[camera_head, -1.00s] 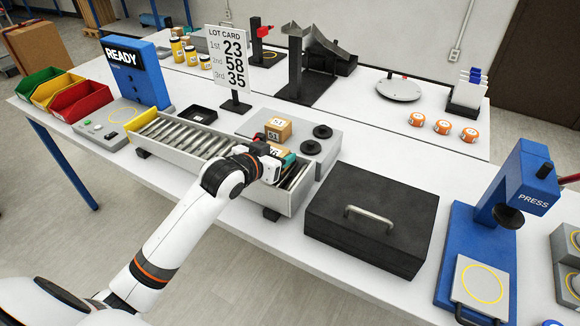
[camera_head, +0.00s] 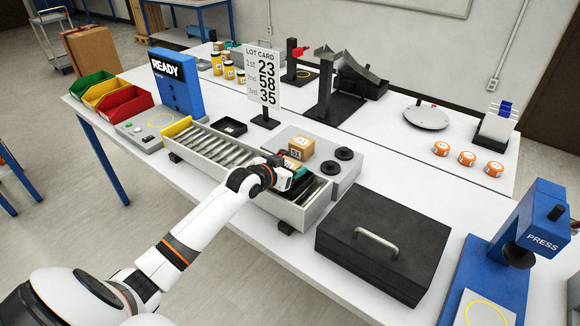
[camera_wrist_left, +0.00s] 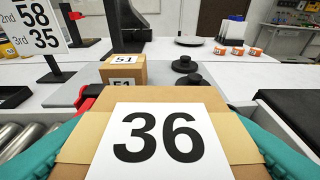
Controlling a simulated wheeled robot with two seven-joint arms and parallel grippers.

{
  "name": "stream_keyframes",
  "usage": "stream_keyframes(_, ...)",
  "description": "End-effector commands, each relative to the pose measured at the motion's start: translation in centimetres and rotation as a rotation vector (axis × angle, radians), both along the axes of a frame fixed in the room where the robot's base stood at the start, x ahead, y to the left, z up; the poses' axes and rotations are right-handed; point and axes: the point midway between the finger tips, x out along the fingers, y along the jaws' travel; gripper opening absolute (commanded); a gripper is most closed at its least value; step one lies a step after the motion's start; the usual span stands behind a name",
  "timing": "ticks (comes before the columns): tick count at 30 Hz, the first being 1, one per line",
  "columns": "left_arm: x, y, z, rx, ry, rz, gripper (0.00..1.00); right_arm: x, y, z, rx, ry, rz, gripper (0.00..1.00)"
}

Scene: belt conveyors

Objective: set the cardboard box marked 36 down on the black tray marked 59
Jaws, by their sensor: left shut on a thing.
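My left gripper (camera_head: 291,178) is shut on the cardboard box marked 36 (camera_wrist_left: 157,95). In the left wrist view the box's white label faces the camera, with teal finger pads on both sides. In the head view the box is mostly hidden behind the gripper, over or just above the right end of the roller conveyor (camera_head: 313,208); I cannot tell if it touches the rollers. A small black tray (camera_head: 241,131) lies on the table behind the conveyor, left of the lot card's foot; its mark is not legible. My right gripper is not in view.
A cardboard box marked 51 (camera_head: 301,147) stands on a grey plate with two black knobs (camera_head: 344,154), just behind my gripper. The lot card (camera_head: 263,77) stands between tray and box 51. A black case (camera_head: 384,241) is at right. A blue READY panel (camera_head: 177,82) is left.

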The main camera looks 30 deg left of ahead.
Motion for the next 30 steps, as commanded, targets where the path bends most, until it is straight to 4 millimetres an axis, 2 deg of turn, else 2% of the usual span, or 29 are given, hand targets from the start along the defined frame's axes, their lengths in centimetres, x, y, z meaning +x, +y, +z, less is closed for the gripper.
stream_keyframes(7,0.0,0.0,-0.4,0.000,-0.002,0.000,0.32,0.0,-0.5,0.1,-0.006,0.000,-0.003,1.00)
stream_keyframes(8,0.0,0.0,-0.5,0.000,0.000,0.000,0.59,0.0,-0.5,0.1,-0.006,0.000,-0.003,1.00)
stream_keyframes(11,0.0,0.0,-0.5,0.000,0.000,0.000,0.76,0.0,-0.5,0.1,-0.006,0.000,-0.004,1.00)
stream_keyframes(12,0.0,0.0,-0.4,0.000,0.000,0.000,0.78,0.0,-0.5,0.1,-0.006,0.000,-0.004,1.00)
stream_keyframes(23,-0.6,0.1,-0.3,0.001,0.000,0.000,0.78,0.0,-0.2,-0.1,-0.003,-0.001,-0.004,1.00)
stream_keyframes(26,-1.7,0.1,0.0,0.001,0.001,0.000,0.78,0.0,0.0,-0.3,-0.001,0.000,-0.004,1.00)
stream_keyframes(30,-4.2,0.3,1.0,0.003,0.000,-0.001,0.78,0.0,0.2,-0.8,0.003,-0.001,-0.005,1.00)
